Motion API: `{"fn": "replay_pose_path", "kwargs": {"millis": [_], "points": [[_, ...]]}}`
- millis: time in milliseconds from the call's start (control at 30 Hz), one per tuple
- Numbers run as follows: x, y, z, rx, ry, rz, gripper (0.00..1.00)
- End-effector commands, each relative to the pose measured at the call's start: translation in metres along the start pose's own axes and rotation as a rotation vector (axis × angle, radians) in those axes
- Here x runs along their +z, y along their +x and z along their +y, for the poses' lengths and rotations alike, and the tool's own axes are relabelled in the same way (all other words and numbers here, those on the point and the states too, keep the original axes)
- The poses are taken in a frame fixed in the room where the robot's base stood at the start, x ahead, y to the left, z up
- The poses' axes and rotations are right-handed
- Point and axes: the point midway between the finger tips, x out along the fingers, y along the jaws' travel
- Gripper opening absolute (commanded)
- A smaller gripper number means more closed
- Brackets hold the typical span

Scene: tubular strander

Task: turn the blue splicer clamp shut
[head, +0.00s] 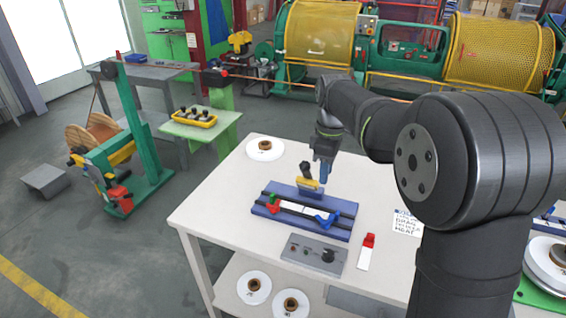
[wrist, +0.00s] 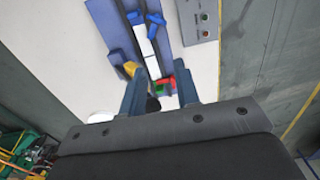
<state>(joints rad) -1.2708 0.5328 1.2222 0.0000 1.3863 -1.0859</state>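The blue splicer clamp (head: 327,220) sits at the right end of the blue splicer (head: 342,232) on the white table. It also shows near the top of the wrist view (wrist: 155,19), beyond my fingertips. Its lever looks angled, but I cannot tell how far it is turned. A red and green clamp (head: 273,202) sits at the left end, and a white strip (head: 297,209) lies between them. My gripper (head: 323,178) hangs above the back of the splicer, beside a yellow part (head: 307,182). In the wrist view its two fingers (wrist: 157,75) stand apart with nothing gripped.
A grey control box (head: 314,253) stands in front of the splicer. A red-and-white tool (head: 367,251) and a printed card (head: 406,222) lie to the right. A white reel (head: 265,148) lies at the back left. The table's left side is clear.

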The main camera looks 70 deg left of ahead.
Motion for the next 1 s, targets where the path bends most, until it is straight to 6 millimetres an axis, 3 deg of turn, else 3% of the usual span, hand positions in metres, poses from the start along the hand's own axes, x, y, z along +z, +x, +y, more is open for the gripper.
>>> {"fn": "replay_pose_path", "kwargs": {"millis": [33,500,700,1000], "points": [[-0.003,-0.009,0.0,0.003,0.004,0.002,0.29],[-0.092,-0.01,-0.012,0.055,0.305,0.055,0.29],[-0.108,-0.001,-0.013,0.056,0.38,0.063,0.29],[-0.112,0.001,-0.014,0.057,0.4,0.066,0.29]]}}
